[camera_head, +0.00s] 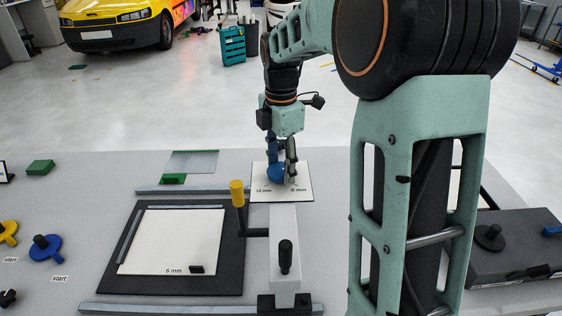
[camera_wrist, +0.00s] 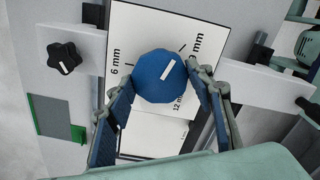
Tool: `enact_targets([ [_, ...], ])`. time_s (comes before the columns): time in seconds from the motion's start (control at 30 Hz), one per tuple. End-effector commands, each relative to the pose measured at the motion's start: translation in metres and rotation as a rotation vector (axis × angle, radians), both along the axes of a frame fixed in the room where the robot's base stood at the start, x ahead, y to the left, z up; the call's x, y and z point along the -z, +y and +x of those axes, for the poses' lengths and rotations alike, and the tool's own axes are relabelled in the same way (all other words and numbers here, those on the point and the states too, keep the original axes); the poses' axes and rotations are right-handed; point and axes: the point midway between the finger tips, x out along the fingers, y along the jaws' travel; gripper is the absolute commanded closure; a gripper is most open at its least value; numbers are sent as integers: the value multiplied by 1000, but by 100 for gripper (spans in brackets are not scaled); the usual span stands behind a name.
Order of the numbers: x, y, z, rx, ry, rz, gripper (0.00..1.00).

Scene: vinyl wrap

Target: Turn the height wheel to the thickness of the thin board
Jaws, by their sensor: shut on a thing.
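The blue height wheel (camera_head: 276,173) sits on a white dial plate (camera_head: 302,192) at the far middle of the table. My gripper (camera_head: 283,168) is shut on the wheel from above. In the wrist view the fingers press on both sides of the wheel (camera_wrist: 150,85). A white mark on its top slants toward the upper right, roughly toward the tick at a label that looks like 9 mm. The 6 mm label is at the left, and a partly covered 12 mm label is at lower right. A white board (camera_head: 170,240) labelled 6 mm lies in a black frame (camera_head: 231,278).
A yellow-topped post (camera_head: 237,194) and a black-knobbed handle (camera_head: 285,256) stand near the dial. A blue knobbed disc (camera_head: 46,248) and yellow one (camera_head: 8,233) lie at left. A dark grey box (camera_head: 500,255) is at right.

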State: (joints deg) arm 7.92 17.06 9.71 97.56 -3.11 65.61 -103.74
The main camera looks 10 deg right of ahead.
Motion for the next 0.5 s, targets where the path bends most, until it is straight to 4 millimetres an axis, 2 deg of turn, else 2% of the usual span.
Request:
enact_targets([
  [0.5,-2,0,0,-491,1,0,76],
])
